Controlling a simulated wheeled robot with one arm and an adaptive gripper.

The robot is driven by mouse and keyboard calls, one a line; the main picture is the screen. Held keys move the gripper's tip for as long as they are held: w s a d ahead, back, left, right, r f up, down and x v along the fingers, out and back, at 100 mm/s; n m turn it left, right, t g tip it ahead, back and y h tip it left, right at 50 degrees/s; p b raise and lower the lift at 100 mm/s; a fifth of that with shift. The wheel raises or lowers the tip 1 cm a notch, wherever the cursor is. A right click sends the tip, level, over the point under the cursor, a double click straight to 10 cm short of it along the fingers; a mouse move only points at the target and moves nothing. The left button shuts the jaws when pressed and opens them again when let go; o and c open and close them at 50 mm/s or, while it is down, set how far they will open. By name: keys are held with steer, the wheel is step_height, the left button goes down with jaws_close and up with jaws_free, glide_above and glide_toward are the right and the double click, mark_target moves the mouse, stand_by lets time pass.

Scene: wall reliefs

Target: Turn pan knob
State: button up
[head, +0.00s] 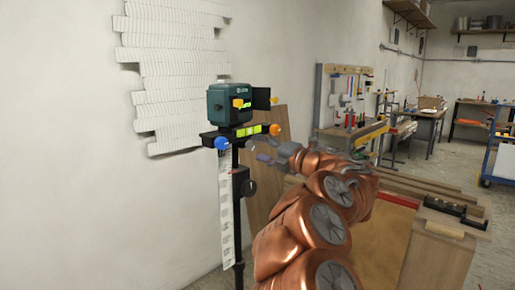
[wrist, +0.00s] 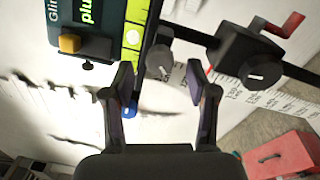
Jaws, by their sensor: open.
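A dark green box (head: 229,104) with a black side flap sits on a black stand head with lime labels. The head has a blue knob (head: 222,143) at left and an orange knob (head: 275,129) at right. My gripper (head: 261,148) is just right of the post, below the orange knob. In the wrist view my gripper (wrist: 158,80) is open and empty. A dark round knob (wrist: 160,61) shows between and just beyond its fingertips; I cannot tell if they touch. The blue knob (wrist: 130,110) is partly hidden by the left finger. I cannot read which knob is pan.
A post clamp with a dark knob (wrist: 264,73) and a red lever (wrist: 292,24) is at the wrist view's right. A white measuring strip (head: 226,210) hangs by the post. A wooden bench (head: 437,255) stands right, a white relief (head: 168,75) on the wall.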

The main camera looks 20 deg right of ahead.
steer(key=v, duration=1)
steer(key=shift+w, duration=0.1)
